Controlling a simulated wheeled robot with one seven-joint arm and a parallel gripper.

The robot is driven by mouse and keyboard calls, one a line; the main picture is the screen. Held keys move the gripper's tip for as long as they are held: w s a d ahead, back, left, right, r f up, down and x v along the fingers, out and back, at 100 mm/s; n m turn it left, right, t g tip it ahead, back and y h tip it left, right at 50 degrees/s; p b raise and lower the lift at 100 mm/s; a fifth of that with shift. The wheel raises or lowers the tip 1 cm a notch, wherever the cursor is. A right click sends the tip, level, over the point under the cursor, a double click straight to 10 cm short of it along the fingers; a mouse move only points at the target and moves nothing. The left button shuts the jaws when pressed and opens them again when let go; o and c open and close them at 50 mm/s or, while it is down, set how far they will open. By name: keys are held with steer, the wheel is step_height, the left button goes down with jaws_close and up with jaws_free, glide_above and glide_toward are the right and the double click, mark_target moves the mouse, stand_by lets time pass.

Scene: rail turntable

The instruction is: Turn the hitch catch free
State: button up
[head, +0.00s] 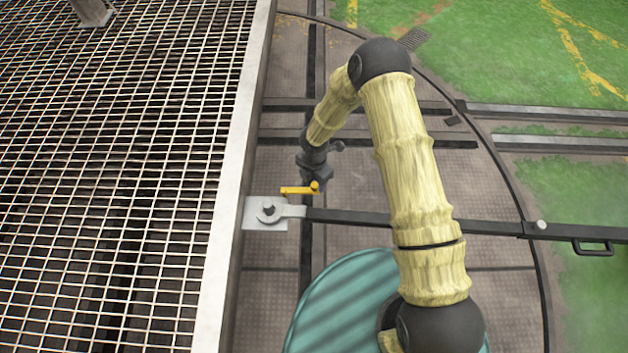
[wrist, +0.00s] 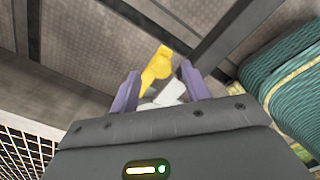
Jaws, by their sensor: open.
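The hitch catch (head: 297,190) is a yellow lever with a rounded knob, lying roughly crosswise just above the pale eye end of the hitch bar (head: 400,221). My gripper (head: 318,183) is over the catch's right, knobbed end, pointing down; its fingers are hard to make out in the head view. In the wrist view, the two purple fingers of my gripper (wrist: 160,74) stand apart, with the yellow catch (wrist: 157,66) showing between and just past their tips. A gap shows on the right side; I cannot tell whether the left finger touches it.
The bar's eye sits around a pin on a pale plate (head: 265,225) at the edge of a grated deck (head: 110,150) on the left. A ribbed teal drum (head: 340,305) is at the bottom. Dark rails (head: 545,113) cross the turntable floor. A handle (head: 594,247) is at the bar's right end.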

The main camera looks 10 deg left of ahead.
step_height(320, 180, up, 16)
steer(key=p, duration=0.4)
steer(key=shift+f+p, duration=0.15)
steer(key=shift+p, duration=0.25)
steer(key=s+d+r+m, duration=0.2)
steer(key=d+r+m, duration=1.1)
steer(key=d, duration=0.1)
steer(key=s+d+r+m+t, duration=0.3)
steer(key=s+d+r+m, duration=0.7)
steer(key=m, duration=0.6)
step_height(320, 180, up, 28)
steer(key=d+p, duration=0.1)
steer(key=p, duration=2.8)
steer(key=shift+w+r+p, duration=0.2)
steer(key=shift+w+p, duration=0.1)
steer(key=shift+p, duration=0.05)
